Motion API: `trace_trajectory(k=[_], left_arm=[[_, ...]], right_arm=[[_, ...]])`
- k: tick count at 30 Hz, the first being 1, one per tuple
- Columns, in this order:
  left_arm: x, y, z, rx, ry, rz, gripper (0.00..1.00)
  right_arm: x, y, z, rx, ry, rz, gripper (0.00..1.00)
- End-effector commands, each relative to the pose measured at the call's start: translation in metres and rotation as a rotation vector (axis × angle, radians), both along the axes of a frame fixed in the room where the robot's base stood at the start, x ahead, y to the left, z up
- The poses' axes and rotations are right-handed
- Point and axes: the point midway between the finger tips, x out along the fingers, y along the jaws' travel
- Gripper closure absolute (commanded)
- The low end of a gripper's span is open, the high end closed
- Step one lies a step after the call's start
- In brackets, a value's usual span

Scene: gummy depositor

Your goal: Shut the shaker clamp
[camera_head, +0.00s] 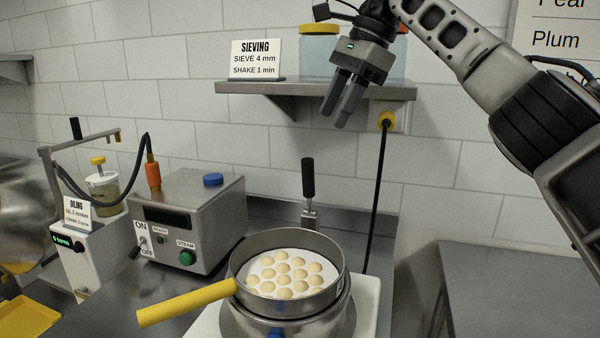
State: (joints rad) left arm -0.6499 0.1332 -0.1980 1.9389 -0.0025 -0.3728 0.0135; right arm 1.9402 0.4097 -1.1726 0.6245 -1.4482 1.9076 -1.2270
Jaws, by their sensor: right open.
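The shaker clamp (308,190) stands behind the sieve, with its black handle pointing straight up from a metal bracket. The round metal sieve (241,262) has a yellow handle (185,302) pointing left and front, and holds several pale round gummies. It sits on a round metal base (290,327) on a white plate. My right gripper (341,116) is above and to the right of the clamp handle, in front of the shelf. It is open and empty, with its fingers pointing down, apart from the clamp. My left gripper is not in view.
A wall shelf (350,91) with a sieving sign (256,59) and jars is close to my right gripper. A black cable (377,190) hangs from a yellow plug. A steel control box (188,217) stands left; a bare grey table (520,285) is right.

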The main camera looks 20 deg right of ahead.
Motion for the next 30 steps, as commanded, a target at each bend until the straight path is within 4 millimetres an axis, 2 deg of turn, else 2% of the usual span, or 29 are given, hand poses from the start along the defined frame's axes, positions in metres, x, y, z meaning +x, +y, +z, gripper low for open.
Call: trace_trajectory(k=[6,16,22,30], left_arm=[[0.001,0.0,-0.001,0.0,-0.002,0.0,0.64],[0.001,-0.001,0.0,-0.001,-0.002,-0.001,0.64],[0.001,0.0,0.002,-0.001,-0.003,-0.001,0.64],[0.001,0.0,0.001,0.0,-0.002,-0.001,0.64]], right_arm=[[0.006,0.018,-0.047,-0.001,0.006,0.002,0.58],[0.015,0.044,-0.105,0.0,0.006,0.001,0.58],[0.018,0.051,-0.122,0.001,0.003,0.0,0.58],[0.019,0.053,-0.126,0.001,0.002,0.0,0.58]])
